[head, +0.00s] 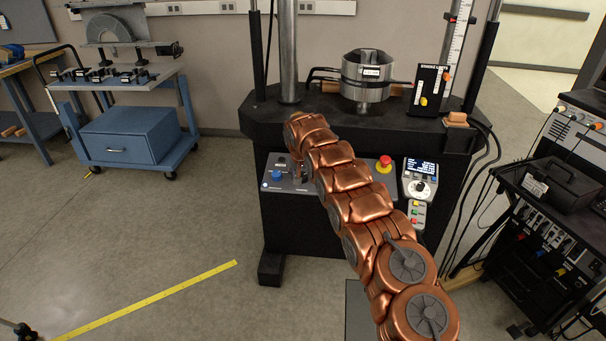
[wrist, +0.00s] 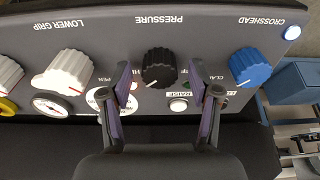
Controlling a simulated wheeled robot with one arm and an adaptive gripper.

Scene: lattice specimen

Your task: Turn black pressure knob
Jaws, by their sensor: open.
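The black pressure knob (wrist: 159,68) sits on the grey control panel (wrist: 215,30) under the word PRESSURE, which appears upside down in the wrist view. My gripper (wrist: 161,80) is open. Its two purple-padded fingers stand on either side of the black knob, with visible gaps between the pads and the knob. In the head view my copper arm reaches down to the control panel (head: 268,186) and hides the black knob.
A blue CROSSHEAD knob (wrist: 250,67) is to the right, and a white LOWER GRIP knob (wrist: 65,72) to the left. A white RAISE button (wrist: 179,105) lies close by the right finger. A red emergency button (head: 384,162) stands on the panel.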

